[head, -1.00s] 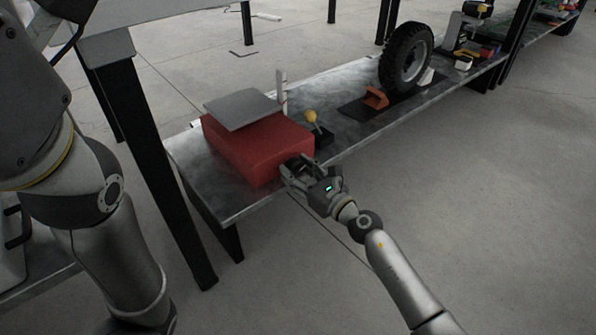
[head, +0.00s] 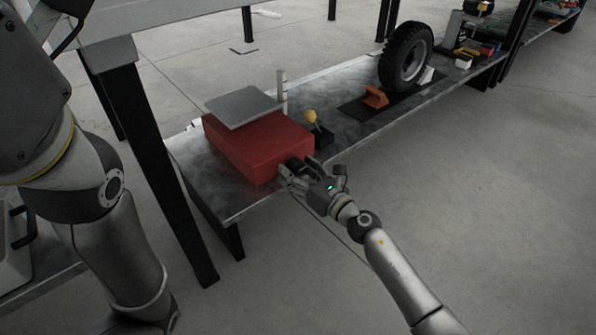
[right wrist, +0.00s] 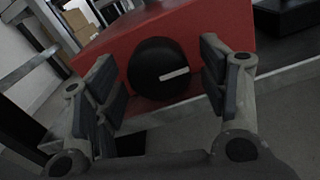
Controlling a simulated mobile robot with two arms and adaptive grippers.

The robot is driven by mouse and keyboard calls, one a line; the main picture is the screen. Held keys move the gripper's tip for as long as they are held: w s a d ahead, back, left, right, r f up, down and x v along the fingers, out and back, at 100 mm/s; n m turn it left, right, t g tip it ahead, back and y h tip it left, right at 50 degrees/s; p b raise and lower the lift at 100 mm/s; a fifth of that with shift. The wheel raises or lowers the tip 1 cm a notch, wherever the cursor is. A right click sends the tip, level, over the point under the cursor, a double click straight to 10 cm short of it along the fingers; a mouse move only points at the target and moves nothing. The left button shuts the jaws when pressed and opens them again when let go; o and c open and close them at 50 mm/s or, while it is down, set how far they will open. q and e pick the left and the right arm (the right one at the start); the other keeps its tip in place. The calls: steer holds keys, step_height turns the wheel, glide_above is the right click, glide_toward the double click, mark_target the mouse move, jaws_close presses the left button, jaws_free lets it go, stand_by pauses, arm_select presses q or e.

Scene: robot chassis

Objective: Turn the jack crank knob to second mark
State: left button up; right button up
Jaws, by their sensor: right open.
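The jack is a red box (head: 255,150) with a grey plate (head: 242,107) on top, standing on a metal bench. Its round black crank knob (right wrist: 157,68) is on the red face in the right wrist view, with a white line (right wrist: 174,74) tilted slightly from horizontal. The knob also shows as a dark shape in the head view (head: 295,163). My right gripper (head: 312,172) is open in front of the knob. In the right wrist view its fingers (right wrist: 160,76) stand either side of the knob with gaps. No scale marks are readable. My left gripper is out of view.
A yellow-topped lever on a black base (head: 322,134) stands right of the jack. An orange-handled tool (head: 375,97) and a tire (head: 404,56) are further along the bench (head: 207,183). The floor in front of the bench is clear.

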steer(key=shift+s, duration=0.1)
steer(key=v, duration=1.2)
